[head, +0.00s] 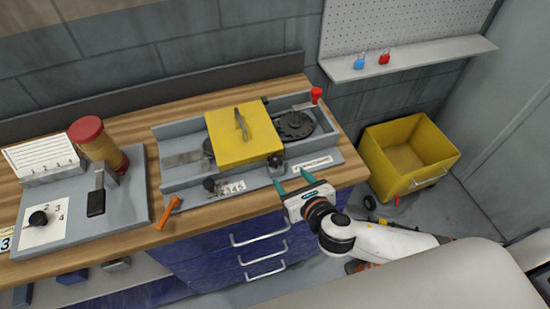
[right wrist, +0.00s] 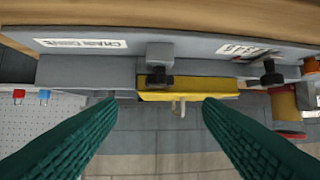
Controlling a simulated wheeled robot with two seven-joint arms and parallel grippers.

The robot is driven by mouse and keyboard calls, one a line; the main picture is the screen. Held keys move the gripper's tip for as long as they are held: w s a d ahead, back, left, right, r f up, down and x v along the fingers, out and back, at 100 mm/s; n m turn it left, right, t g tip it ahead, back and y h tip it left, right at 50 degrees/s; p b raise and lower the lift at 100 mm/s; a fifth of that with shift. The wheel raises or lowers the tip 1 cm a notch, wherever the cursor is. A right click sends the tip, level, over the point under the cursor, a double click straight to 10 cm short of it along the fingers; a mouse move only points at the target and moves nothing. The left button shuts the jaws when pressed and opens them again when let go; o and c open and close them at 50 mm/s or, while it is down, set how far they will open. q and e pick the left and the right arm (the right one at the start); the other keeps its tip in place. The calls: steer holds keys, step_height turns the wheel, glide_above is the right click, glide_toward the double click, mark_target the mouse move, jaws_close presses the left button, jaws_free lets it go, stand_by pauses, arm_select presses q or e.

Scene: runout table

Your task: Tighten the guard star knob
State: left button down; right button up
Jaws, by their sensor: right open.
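The yellow guard (head: 243,136) lies over the middle of the grey machine tray (head: 178,185) on the table. A dark knob on a grey bracket (head: 276,165) stands at its right front corner; I take it for the guard star knob, but its star shape is too small to tell. In the right wrist view the dark knob (right wrist: 160,80) shows beside the guard's yellow edge (right wrist: 190,95). My right gripper (head: 294,181) is open and empty just in front of the bracket, with its green fingertips (right wrist: 160,105) on either side of the knob in the picture, apart from it. My left gripper is out of view.
Another dark knob (head: 210,184) sits near a numbered label on the tray front. An orange-handled tool (head: 169,212) lies on the wood to the left. A red knob (head: 316,94) tops the tray's far right end. A yellow bin (head: 380,178) stands on the floor at right.

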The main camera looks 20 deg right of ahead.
mark_target(275, 161)
steer(key=p+x, duration=0.1)
steer(key=x, duration=0.8)
steer(key=shift+w+f, duration=0.1)
steer(key=shift+w, duration=0.1)
steer(key=shift+d, duration=0.1)
steer(key=c, duration=1)
steer(key=shift+o, duration=0.2)
steer(key=shift+s+a+m+h+p, duration=0.1)
steer(key=shift+a+m+h+p, duration=0.2)
steer(key=shift+m+h+p, duration=0.4)
steer(key=m+h, duration=0.2)
steer(key=shift+a+h+p, duration=0.2)
steer(key=shift+h+p, duration=0.15)
steer(key=shift+h, duration=0.05)
steer(key=shift+m+g+h, duration=0.3)
steer(key=shift+m+h, duration=0.4)
steer(key=o, duration=1)
steer(key=shift+c, duration=0.2)
